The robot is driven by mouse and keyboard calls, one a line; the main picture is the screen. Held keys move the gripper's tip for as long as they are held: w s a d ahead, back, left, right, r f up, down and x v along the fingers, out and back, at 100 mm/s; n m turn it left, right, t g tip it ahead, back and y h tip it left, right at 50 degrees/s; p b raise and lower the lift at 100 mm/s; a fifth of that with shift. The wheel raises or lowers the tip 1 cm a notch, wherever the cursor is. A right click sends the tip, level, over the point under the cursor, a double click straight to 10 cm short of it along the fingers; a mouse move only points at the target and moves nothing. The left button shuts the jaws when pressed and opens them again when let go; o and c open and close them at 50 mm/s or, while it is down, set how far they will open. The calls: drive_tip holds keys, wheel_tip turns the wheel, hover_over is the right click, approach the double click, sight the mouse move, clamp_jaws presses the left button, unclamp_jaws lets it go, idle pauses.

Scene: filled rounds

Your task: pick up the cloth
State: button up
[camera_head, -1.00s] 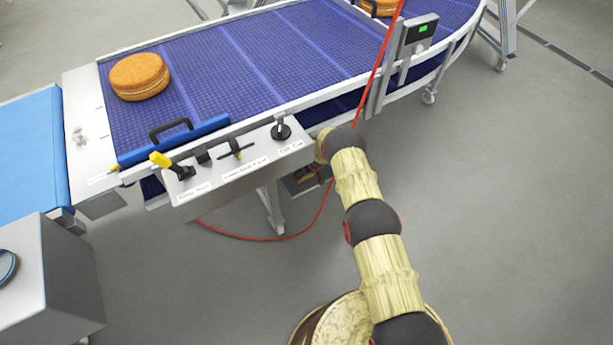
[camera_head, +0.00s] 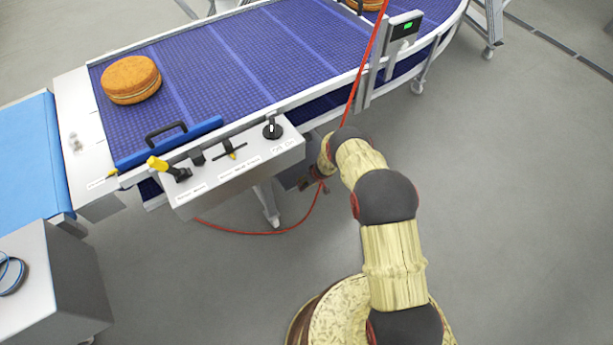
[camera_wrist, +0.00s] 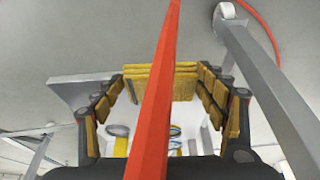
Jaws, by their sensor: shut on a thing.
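My gripper (camera_head: 313,178) is low beside the conveyor, below the right end of the control box, small and partly hidden by my arm. In the wrist view, my gripper (camera_wrist: 161,84) has its two fingers apart. A flat ochre thing with layered edges, apparently the folded cloth (camera_wrist: 187,77), spans between the fingertips. Its colour is close to that of the finger pads, and a red cord in front hides its middle. I cannot make out the cloth in the head view.
The red cord (camera_head: 366,75) runs down past my gripper and along the floor. The blue conveyor (camera_head: 225,75) carries a round filled cake (camera_head: 131,79). The control box (camera_head: 240,172) has a yellow-handled lever. A grey cabinet (camera_head: 60,290) stands left. Floor at right is clear.

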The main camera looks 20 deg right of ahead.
drive_tip(key=s+d+p, duration=0.1)
drive_tip(key=s+d, duration=0.1)
drive_tip(key=s, duration=0.5)
drive_tip(key=shift+s+p, duration=0.35)
drive_tip(key=o, duration=0.6)
drive_tip(key=shift+c, duration=0.2)
drive_tip(key=c, duration=0.4)
drive_tip(key=shift+s, duration=0.1)
